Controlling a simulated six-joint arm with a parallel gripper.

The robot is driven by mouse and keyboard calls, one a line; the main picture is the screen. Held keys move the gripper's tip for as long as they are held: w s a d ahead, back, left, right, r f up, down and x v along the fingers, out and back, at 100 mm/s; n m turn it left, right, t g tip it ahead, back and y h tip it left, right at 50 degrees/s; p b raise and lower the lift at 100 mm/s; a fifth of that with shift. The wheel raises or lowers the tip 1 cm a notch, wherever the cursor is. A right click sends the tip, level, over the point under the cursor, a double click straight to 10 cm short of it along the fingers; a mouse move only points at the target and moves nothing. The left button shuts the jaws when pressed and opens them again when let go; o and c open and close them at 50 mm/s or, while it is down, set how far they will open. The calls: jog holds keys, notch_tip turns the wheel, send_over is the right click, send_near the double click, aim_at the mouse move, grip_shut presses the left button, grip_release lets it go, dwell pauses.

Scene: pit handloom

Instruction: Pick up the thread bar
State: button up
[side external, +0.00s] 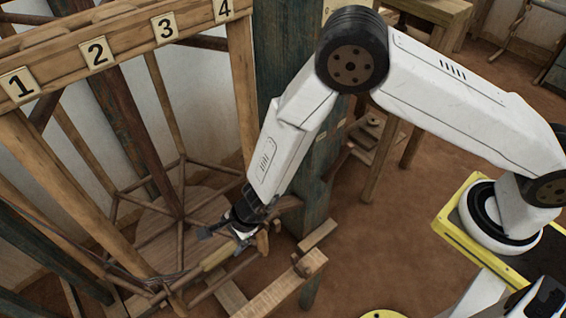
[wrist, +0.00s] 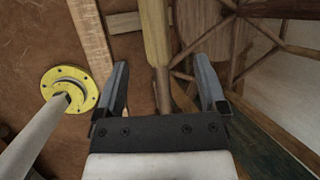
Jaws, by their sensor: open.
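A wooden bar with a thicker pale yellow section (wrist: 155,32) and a thinner brown end runs between my fingers in the wrist view; it looks like the thread bar. In the side view its pale section (side external: 216,257) shows just left of my gripper (side external: 242,236), low in the loom frame. In the wrist view my gripper (wrist: 161,62) is open, with one finger on each side of the bar's thinner part and gaps on both sides. I cannot tell how far the bar lies below the fingertips. My gripper hides part of it in the side view.
The loom's top beam (side external: 95,50) carries plaques numbered 1 to 4. Posts and thin rods stand around the bar at left. A dark green post (side external: 318,180) stands close behind my forearm. A wooden rail (side external: 280,285) lies to the right. Brown floor is open beyond it.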

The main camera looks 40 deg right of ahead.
aim_at(221, 253)
jog(key=shift+x, duration=1.3)
jog(key=shift+s+x, duration=0.15)
jog(key=shift+x, duration=1.15)
jog(key=shift+s+x, duration=0.1)
jog(key=shift+x, duration=1.15)
jog(key=shift+a, duration=0.15)
grip_shut()
